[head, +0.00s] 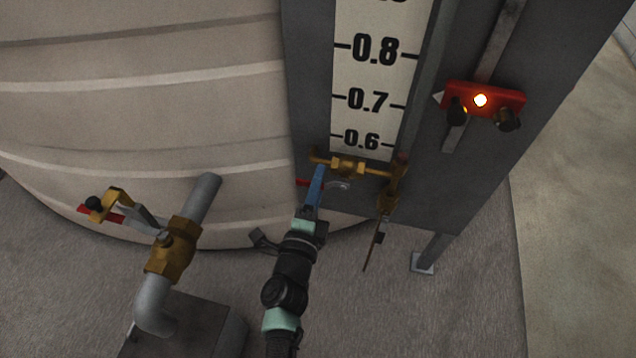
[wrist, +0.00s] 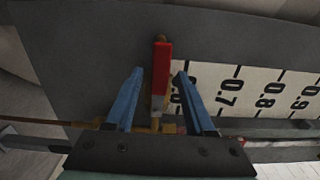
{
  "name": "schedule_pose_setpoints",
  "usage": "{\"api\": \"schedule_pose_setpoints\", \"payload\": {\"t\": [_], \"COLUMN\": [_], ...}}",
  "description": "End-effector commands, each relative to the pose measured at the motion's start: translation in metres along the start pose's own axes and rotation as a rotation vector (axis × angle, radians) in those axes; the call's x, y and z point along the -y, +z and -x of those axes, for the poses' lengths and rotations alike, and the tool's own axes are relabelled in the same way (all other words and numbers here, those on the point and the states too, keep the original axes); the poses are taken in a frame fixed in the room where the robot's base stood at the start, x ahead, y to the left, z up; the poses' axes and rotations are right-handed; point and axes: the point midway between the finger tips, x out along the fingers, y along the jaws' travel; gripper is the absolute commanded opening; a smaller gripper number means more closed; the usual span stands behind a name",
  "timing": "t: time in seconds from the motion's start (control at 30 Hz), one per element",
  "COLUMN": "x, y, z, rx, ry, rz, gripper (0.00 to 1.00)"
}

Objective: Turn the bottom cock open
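The bottom cock (head: 350,166) is a brass fitting at the lower end of the level gauge, just under the 0.6 mark. Its red handle (wrist: 160,68) stands between my two blue fingers in the wrist view, with a gap on each side. In the head view only a short red piece of the handle (head: 303,183) shows left of the finger. My gripper (head: 319,175) is open at the cock, and it also shows in the wrist view (wrist: 158,74). The fingers and my wrist hide part of the handle and the cock body.
The gauge board (head: 375,85) rises behind the cock. A brass piece with a thin rod (head: 386,200) hangs to its right. A brass valve on a grey pipe (head: 172,250) stands at left. A red lit unit (head: 484,100) is at upper right. The tank wall (head: 150,110) curves behind.

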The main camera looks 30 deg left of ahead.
Motion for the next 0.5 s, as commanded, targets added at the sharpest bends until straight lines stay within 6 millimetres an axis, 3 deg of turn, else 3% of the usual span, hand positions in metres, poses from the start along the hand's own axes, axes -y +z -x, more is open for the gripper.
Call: {"api": "schedule_pose_setpoints", "payload": {"t": [0.3, 0.5], "x": [0.0, -0.001], "y": [0.0, 0.0], "z": [0.002, 0.026], "rx": [0.001, 0.0], "ry": [0.0, 0.002], "rz": [0.002, 0.003], "gripper": [0.54, 0.54]}}
